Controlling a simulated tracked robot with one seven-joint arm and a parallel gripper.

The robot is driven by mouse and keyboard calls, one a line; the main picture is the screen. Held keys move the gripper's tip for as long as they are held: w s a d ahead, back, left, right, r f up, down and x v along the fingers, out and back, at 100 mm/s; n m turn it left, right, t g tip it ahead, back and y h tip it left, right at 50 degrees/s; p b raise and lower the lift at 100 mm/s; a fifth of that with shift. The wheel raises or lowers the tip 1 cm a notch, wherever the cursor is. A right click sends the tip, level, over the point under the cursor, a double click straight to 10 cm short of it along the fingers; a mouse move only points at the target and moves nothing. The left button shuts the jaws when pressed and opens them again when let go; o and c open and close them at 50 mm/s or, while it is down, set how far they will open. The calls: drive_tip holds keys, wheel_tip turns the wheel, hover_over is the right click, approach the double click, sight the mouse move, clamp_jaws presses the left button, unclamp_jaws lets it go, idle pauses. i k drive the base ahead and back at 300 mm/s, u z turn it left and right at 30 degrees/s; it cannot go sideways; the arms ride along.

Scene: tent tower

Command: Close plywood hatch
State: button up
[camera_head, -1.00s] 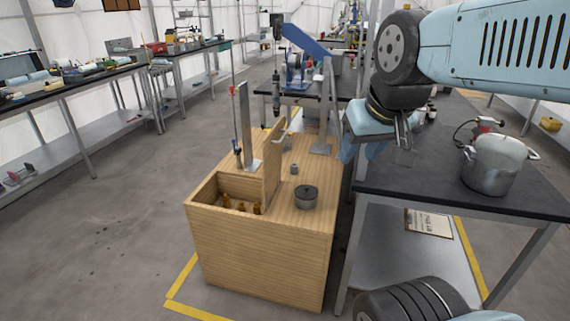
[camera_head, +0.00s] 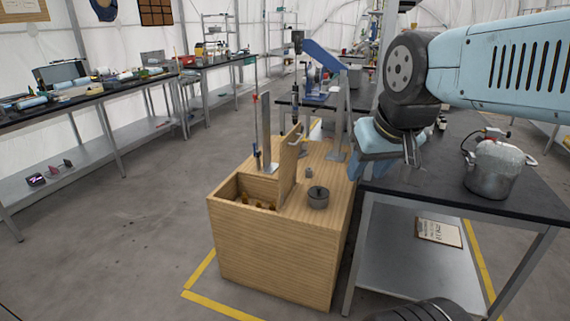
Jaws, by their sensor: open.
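The plywood hatch (camera_head: 289,166) stands upright on top of the wooden box (camera_head: 277,260), hinged beside a rectangular opening. The opening (camera_head: 245,187) is uncovered, and several small brownish items show inside it. A handle (camera_head: 296,142) sits near the hatch's upper edge. My gripper (camera_head: 411,160) hangs open and empty to the right of the hatch, over the near side of the dark table. It is apart from the hatch, and my arm reaches in from the upper right.
A dark round pot (camera_head: 318,197) and a small grey piece (camera_head: 309,172) stand on the box top right of the hatch. A metal upright (camera_head: 266,130) stands behind the opening. A large metal pot (camera_head: 494,170) is on the right table (camera_head: 440,195). Floor left of the box is clear.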

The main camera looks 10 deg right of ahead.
sight(290, 148)
drive_tip(key=u, duration=0.05)
drive_tip(key=i, duration=0.9)
drive_tip(key=z, duration=0.1)
drive_tip(key=k, duration=1.25)
drive_tip(key=u, duration=0.35)
drive_tip(key=i, duration=1.7)
drive_tip(key=z, duration=0.75)
